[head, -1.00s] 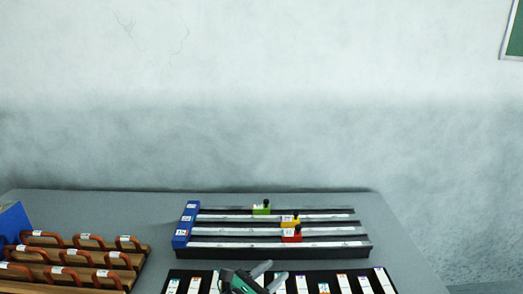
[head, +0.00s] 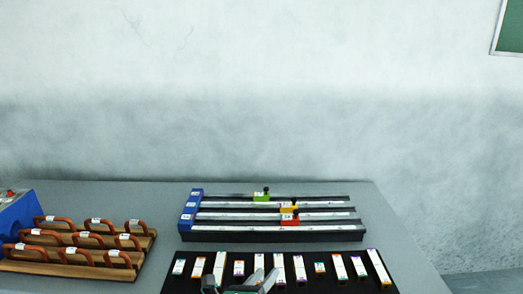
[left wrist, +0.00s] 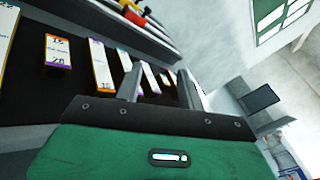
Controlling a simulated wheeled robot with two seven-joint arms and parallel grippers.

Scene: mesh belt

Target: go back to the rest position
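My left gripper (head: 264,278) is at the bottom edge of the head view, low over the black board (head: 210,285) with its row of white labelled strips. Its two grey fingers stand apart with nothing between them. In the left wrist view the green gripper body fills the bottom and the fingers (left wrist: 160,88) are spread, pointing toward the strips. My right gripper is in neither view.
A slider rack (head: 290,236) with green, yellow and red sliders stands behind the board. A wooden base (head: 60,268) with several orange-brown handles is at left, beside a blue box (head: 15,212). Bare grey table (head: 120,193) lies along the back.

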